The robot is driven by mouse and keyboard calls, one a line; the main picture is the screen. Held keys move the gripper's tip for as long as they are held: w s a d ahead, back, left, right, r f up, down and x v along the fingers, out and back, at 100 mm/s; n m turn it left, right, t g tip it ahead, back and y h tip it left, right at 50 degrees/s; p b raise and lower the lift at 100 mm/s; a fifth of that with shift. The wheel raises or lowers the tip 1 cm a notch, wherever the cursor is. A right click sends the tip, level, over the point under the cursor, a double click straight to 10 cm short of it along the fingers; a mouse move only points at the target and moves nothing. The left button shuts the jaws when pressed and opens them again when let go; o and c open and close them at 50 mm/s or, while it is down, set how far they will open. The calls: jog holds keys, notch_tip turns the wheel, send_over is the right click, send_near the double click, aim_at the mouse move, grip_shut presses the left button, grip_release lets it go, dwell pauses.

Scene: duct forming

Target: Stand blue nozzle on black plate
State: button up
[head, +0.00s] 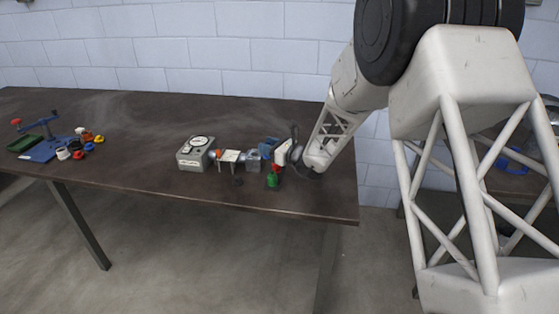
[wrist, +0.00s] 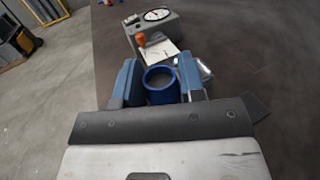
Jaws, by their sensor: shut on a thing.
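The blue nozzle (wrist: 162,97) shows in the wrist view as a round, hollow blue ring with its opening facing the camera. My gripper (wrist: 160,79) is shut on it, with one grey-blue finger on each side. In the head view my gripper (head: 266,149) is low over the right part of the table, and the nozzle cannot be told apart from the blue fingers there. I cannot make out the black plate for certain in either view; the tabletop is dark too.
A grey device with a round dial (head: 196,151) stands left of my gripper, beside a white-topped piece with orange (head: 229,157). A clear box (head: 252,162) and a green bottle (head: 272,180) are close by. Coloured parts and a blue stand (head: 45,150) are far left; table between is clear.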

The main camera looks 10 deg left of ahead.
jog(key=w+d, duration=0.1)
jog(key=w, duration=1.3)
jog(key=shift+w+d+f, duration=0.2)
jog(key=shift+d+f, duration=0.15)
jog(key=shift+f, duration=0.1)
jog(key=shift+f, duration=3.05)
jog(key=shift+f, duration=1.85)
jog(key=shift+f, duration=0.15)
jog(key=o, duration=0.9)
